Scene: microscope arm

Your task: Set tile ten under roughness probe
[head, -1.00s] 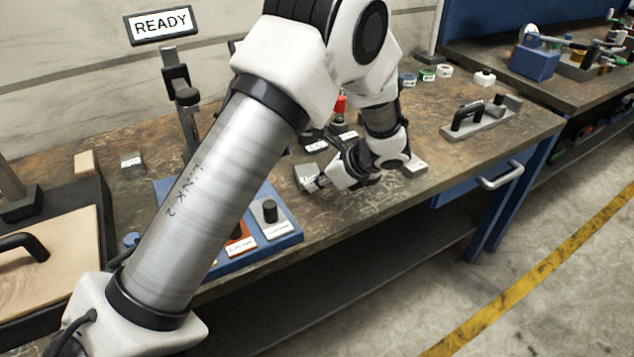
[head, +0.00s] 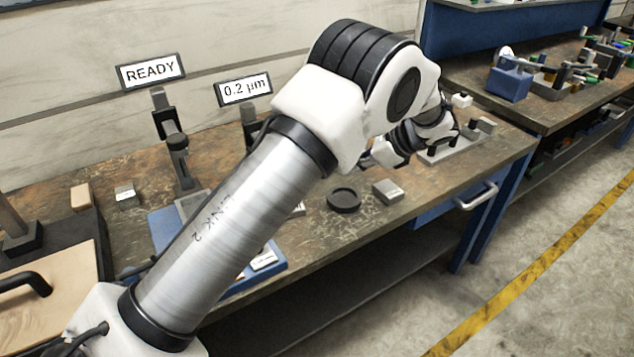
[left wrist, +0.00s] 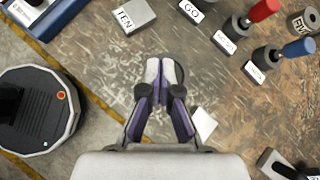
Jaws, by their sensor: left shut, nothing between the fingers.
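The tile marked TEN (left wrist: 127,17) is a small grey block with a white label, lying flat on the bench at the top of the left wrist view. My left gripper (left wrist: 164,64) is shut and empty, above the bench and apart from the tile. In the head view, the left gripper (head: 369,158) is partly hidden by its own wrist. A stand (head: 177,145) below a READY sign and another stand (head: 249,122) below a 0.2 µm sign are at the back. My arm hides part of the second; I cannot tell which is the roughness probe. My right gripper is not in view.
A black disc (head: 344,200) and a grey block (head: 387,191) lie near the bench's front edge. A blue tray (head: 168,225) is partly behind my arm. Red- and blue-handled gauges (left wrist: 262,11) stand at upper right in the wrist view.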

